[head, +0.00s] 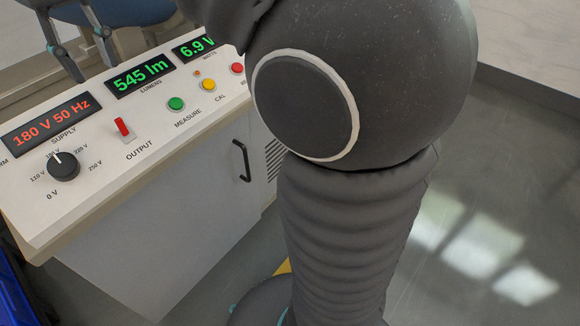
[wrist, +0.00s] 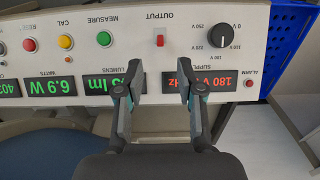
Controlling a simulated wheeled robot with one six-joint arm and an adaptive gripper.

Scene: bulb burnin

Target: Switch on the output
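The red output switch (head: 122,128) stands on the white sloped panel above the word OUTPUT, and it also shows in the wrist view (wrist: 160,41). I cannot tell its position from its tilt. The supply display (head: 52,121) reads 180 V 50 Hz, the lumens display (head: 140,80) 545 lm and the watts display (head: 195,47) 6.9 W. My gripper (wrist: 160,70) is open and empty, its two fingers apart over the display row, with the switch beyond the gap between them. In the head view my gripper (head: 94,68) shows at top left, above the panel's back edge.
The black voltage knob (head: 63,166) is beside the switch, its pointer near 180 V. Green (head: 176,104), yellow (head: 208,85) and red (head: 237,68) buttons lie to the right.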

